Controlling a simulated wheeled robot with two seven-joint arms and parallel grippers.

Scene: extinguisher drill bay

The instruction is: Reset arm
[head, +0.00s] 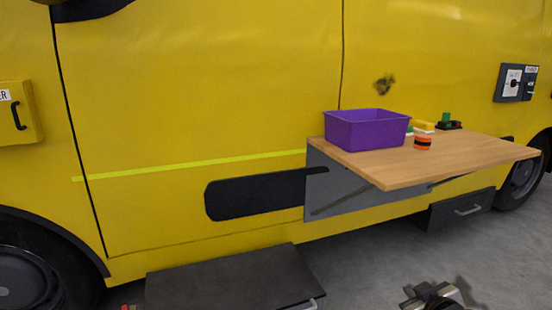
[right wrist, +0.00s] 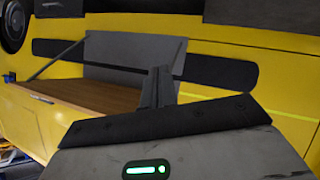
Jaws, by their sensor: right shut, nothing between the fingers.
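My right gripper (head: 430,292) shows at the bottom edge of the head view, low in front of the yellow van and away from the fold-down wooden table. In the right wrist view its dark fingers (right wrist: 158,88) are together with nothing between them. My left gripper is not in the head view. The wooden table (head: 460,158) juts from the van's side and also shows in the right wrist view (right wrist: 85,98).
On the table are a purple bin (head: 366,132), an orange-and-black round item (head: 423,142) and several small colored pieces behind it. A dark step box (head: 235,280) stands low at the van's side. Grey floor (head: 375,265) is open in front of the table.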

